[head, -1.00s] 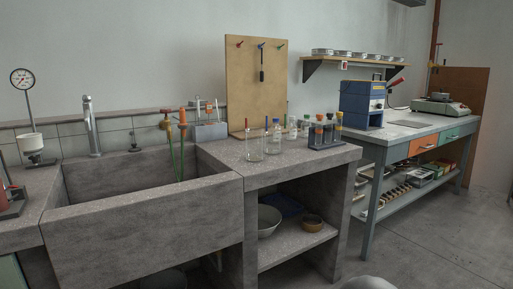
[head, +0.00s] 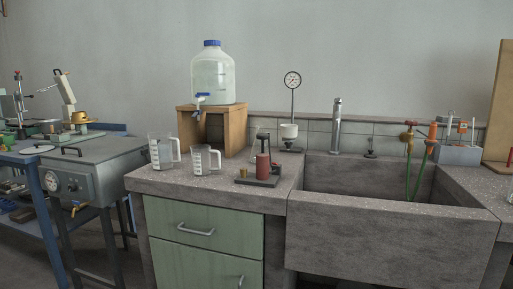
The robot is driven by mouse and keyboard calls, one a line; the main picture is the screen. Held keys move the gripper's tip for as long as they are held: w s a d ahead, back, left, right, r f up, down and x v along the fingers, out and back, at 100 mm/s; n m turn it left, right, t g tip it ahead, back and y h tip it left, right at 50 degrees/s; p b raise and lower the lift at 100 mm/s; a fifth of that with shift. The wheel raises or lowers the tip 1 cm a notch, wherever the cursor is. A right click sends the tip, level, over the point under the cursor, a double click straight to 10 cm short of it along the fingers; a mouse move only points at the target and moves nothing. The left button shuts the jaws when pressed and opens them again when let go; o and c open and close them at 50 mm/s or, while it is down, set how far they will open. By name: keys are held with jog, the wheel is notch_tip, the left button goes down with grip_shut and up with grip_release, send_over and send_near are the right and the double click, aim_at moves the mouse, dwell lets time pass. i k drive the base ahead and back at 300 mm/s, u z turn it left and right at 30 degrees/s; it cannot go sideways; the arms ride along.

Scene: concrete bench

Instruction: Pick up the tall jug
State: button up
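Two clear measuring jugs with handles stand upright on the concrete bench (head: 165,182), left of the sink. The tall jug (head: 161,152) is the left one, with its handle to the right. The shorter jug (head: 204,160) stands just right of it, with a small gap between them. Nothing covers the tall jug in the head view. My gripper is not in view.
A large bottle with a blue cap (head: 212,75) stands on a wooden stand (head: 237,132) behind the jugs. A red device on a dark base (head: 261,170) is to their right, before the sink (head: 390,225). A grey metal box (head: 92,168) stands left of the bench.

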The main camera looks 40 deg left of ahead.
aim_at(159, 143)
jog(key=u, duration=2.25)
jog(key=i, duration=1.8)
jog(key=z, duration=0.3)
